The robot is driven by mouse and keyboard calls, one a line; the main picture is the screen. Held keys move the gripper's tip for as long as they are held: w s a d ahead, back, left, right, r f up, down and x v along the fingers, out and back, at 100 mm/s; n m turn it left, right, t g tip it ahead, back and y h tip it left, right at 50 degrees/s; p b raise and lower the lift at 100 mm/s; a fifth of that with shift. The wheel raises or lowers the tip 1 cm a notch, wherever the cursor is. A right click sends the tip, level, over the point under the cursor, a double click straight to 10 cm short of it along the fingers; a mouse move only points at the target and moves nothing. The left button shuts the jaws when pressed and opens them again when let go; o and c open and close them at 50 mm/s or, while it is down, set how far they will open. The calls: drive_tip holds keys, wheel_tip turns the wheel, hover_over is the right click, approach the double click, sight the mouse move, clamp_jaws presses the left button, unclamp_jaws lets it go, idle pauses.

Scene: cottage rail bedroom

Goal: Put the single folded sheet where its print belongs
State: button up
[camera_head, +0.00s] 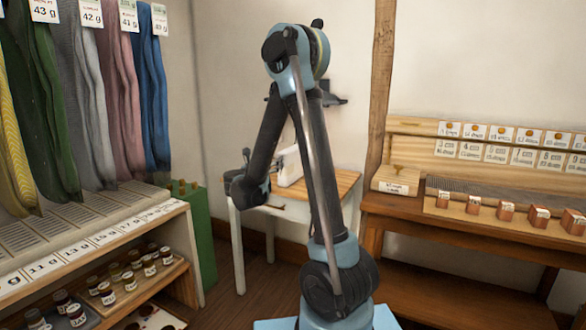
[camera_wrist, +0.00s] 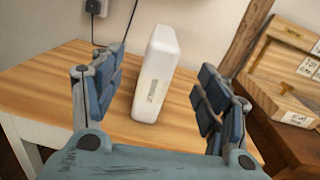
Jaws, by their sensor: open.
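A white, thick slab with rounded edges (camera_wrist: 163,52) stands on the small wooden-topped table (camera_wrist: 55,85), with a small printed patch low on its near face. It may be the folded sheet; the print is too small to read. My gripper (camera_wrist: 160,84) is open and empty, its fingers to the left and right of the slab in the wrist view. They look apart from it. In the head view my gripper (camera_head: 247,183) is over the table's left part, and the white slab (camera_head: 288,168) is partly hidden behind my arm.
A shelf rack (camera_head: 150,212) with hanging coloured cloths (camera_head: 90,100) and jars (camera_head: 130,280) stands at left, beside a green box (camera_head: 203,235). A wooden bench (camera_head: 440,230) at right holds labelled cards and small blocks. A wall socket with a cord (camera_wrist: 97,8) is behind the table.

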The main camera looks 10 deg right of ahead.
sight(285, 158)
drive_tip(key=shift+m+g+h, duration=0.3)
drive_tip(key=shift+m+g, duration=0.1)
drive_tip(key=shift+m, duration=0.1)
drive_tip(key=x, duration=0.4)
drive_tip(key=f+x, duration=0.1)
drive_tip(key=x, duration=0.7)
drive_tip(key=shift+s+d+f, duration=0.1)
drive_tip(key=shift+s+f, duration=0.05)
drive_tip(key=shift+f, duration=0.15)
drive_tip(key=shift+f+x, duration=0.2)
drive_tip(key=shift+x, duration=1.15)
drive_tip(key=shift+f+x, duration=0.2)
drive_tip(key=shift+x, duration=1.1)
clamp_jaws()
